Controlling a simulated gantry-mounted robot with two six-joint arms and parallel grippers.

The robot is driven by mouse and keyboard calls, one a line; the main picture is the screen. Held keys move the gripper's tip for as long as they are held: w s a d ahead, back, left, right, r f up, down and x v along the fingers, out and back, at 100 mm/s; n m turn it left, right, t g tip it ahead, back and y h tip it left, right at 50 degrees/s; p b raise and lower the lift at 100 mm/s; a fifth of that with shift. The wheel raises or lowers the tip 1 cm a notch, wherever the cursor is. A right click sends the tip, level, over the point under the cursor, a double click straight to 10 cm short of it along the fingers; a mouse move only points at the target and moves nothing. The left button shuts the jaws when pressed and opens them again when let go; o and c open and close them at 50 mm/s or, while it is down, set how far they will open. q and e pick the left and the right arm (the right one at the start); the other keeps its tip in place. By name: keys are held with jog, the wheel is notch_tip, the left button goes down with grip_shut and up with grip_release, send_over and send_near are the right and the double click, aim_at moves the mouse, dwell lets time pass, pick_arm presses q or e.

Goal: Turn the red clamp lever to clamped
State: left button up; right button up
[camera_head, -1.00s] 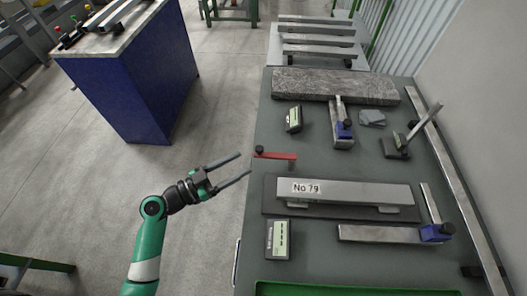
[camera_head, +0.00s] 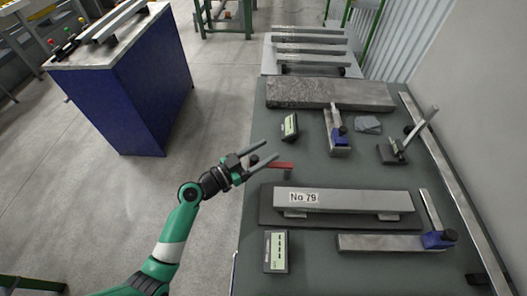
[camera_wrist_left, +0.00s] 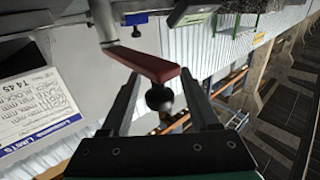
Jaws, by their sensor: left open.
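In the left wrist view the red lever (camera_wrist_left: 150,62) runs across in front of the fingers. Its black knob (camera_wrist_left: 158,98) sits between the two open fingers, with gaps on both sides. My right gripper is not in view.
A metal bar marked No 79 (camera_head: 345,201) lies below the lever. A small display unit (camera_head: 290,126) stands above it, another (camera_head: 276,252) below. A stone slab (camera_head: 330,94) lies farther back. A blue cabinet (camera_head: 125,95) stands left across open floor.

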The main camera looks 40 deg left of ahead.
pick_arm(q)
grip_shut()
dwell(1.4)
